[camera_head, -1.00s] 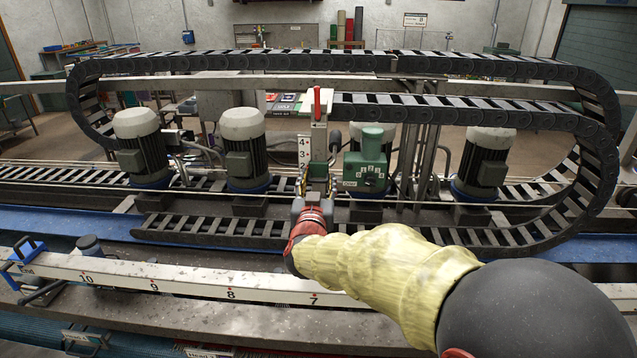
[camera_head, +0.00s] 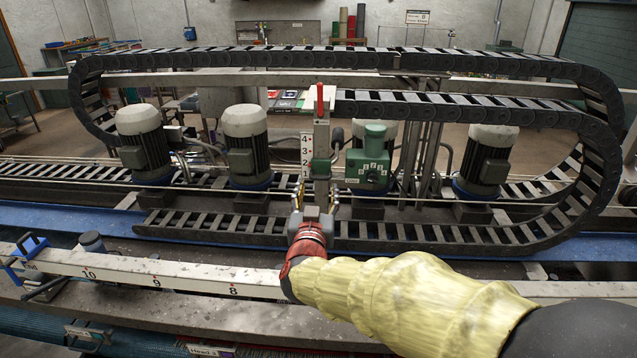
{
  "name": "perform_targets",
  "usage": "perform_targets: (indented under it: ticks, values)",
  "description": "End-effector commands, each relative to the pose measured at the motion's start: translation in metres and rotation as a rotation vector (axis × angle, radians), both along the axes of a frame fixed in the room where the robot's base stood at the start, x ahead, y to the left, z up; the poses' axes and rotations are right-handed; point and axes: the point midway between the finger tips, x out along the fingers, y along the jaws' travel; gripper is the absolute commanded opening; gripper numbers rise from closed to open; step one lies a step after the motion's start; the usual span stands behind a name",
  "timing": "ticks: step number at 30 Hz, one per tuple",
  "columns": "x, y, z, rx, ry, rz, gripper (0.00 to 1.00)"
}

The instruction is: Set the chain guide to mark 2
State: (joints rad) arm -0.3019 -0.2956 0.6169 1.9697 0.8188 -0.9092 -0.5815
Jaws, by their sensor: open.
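The chain guide is a grey upright post (camera_head: 321,138) with a red handle (camera_head: 320,100) standing at its top. A white scale plate (camera_head: 306,155) beside it on the left carries the marks 4, 3, 2 and 1 from top to bottom. A green piece (camera_head: 321,168) sits low on the post, near the lower marks; which mark it lines up with is too small to tell. My gripper (camera_head: 314,190) is open, just in front of and below the green piece, with a finger to each side of the post's lower part. I cannot see contact.
A black cable chain (camera_head: 330,60) loops above and to the right of the post. A green box with a dial (camera_head: 368,165) stands close on the right. Several grey motors (camera_head: 245,145) line the machine. A numbered white rail (camera_head: 190,282) crosses in front.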

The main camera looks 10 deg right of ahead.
Motion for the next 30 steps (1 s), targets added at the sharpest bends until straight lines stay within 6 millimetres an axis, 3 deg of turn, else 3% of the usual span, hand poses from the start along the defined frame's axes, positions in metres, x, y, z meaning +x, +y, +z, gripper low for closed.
perform_targets:
  ticks: [3,10,24,30]
  values:
    - [-0.023,0.009,0.001,0.002,-0.002,0.003,0.51]
    - [-0.051,0.017,0.0,0.002,-0.001,0.002,0.51]
    - [-0.057,0.019,0.0,0.004,0.002,0.006,0.51]
    - [-0.059,0.033,0.009,0.065,0.055,0.135,0.51]
